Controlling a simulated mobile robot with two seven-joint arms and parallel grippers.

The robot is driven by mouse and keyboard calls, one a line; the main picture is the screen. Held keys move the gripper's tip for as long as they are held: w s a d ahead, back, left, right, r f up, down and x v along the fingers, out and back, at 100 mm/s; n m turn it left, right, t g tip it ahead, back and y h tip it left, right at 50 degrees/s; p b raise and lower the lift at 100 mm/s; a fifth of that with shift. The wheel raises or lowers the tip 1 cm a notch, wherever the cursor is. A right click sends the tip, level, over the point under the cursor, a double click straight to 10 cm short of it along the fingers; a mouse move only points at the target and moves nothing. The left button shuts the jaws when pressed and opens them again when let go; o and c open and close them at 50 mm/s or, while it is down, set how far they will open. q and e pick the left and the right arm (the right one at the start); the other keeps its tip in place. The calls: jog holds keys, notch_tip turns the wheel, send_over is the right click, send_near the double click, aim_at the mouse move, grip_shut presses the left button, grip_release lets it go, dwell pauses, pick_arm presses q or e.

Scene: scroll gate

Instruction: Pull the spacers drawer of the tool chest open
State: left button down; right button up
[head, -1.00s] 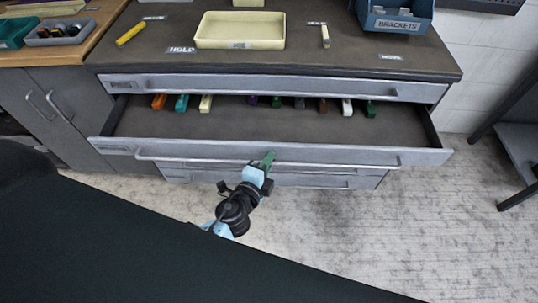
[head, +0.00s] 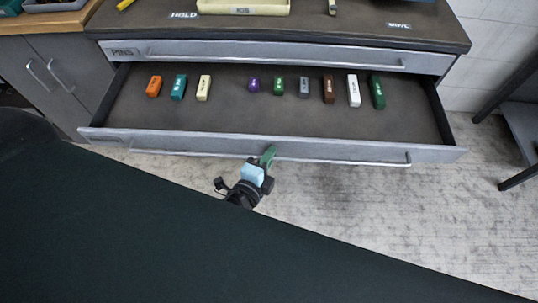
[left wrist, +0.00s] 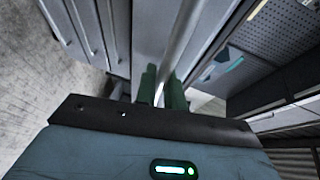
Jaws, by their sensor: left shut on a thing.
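The open drawer (head: 110,138) is the second one of the grey tool chest, pulled well out. Its label is too small to read. Coloured spacer blocks lie inside in two groups, among them an orange one (head: 154,86), a purple one (head: 253,86) and a dark green one (head: 377,92). My left gripper (head: 268,157) is at the drawer's long bar handle (head: 350,162), near its middle, and shut on it. In the left wrist view the green fingers (left wrist: 161,88) close around the handle bar (left wrist: 180,45). My right gripper is not in view.
The drawer above, labelled PINS (head: 122,52), is shut. A cream tray (head: 240,8) stands on the chest top. A cabinet (head: 50,75) is at the left, a dark-legged stand (head: 520,130) at the right. The floor right of my base is clear.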

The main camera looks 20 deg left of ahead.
pick_arm(q)
jog(key=c, duration=1.8)
grip_release()
jog(key=shift+o, duration=0.2)
